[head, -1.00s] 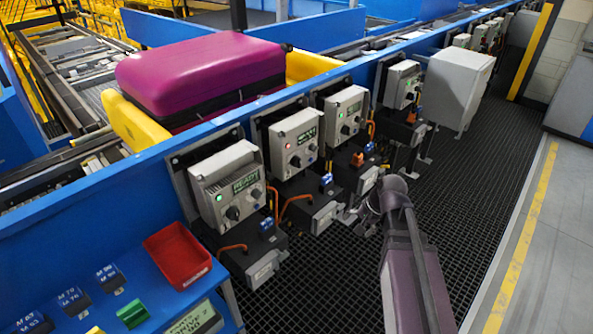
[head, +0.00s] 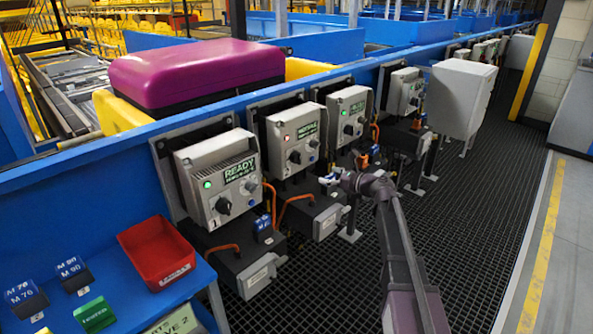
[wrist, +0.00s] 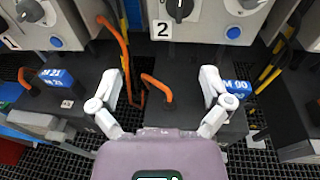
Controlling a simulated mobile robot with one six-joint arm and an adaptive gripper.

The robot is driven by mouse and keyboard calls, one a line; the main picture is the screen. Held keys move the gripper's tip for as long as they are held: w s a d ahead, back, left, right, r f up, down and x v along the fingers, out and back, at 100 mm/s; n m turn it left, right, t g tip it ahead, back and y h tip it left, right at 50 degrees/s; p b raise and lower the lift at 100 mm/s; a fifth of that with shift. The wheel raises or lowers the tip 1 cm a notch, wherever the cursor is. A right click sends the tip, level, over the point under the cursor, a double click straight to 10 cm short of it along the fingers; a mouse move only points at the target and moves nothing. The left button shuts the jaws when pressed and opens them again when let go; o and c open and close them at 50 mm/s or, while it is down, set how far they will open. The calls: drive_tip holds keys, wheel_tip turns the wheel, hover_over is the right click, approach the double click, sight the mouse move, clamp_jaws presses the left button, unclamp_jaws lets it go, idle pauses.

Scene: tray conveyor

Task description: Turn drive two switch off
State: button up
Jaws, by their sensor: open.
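The switch position is too small to read. My gripper (wrist: 160,85) is open and empty, below and in front of drive two, apart from the switch. It also shows in the head view (head: 331,182).
Drive one (head: 218,178), reading READY, stands at left, and drive three (head: 348,112) at right. A black motor box (wrist: 185,108) with an orange cable (wrist: 157,86) lies under my fingers. A red tray (head: 157,253) sits on the blue bench. Floor grating at right is clear.

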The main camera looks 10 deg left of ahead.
sight(297, 157)
drive_tip(key=w+m+t+b, duration=0.1)
drive_tip(key=w+m, duration=0.2)
drive_tip(key=shift+d+y, duration=0.15)
drive_tip(key=shift+y, duration=0.25)
drive_tip(key=x, duration=1.3)
drive_tip(key=shift+w+a, duration=0.3)
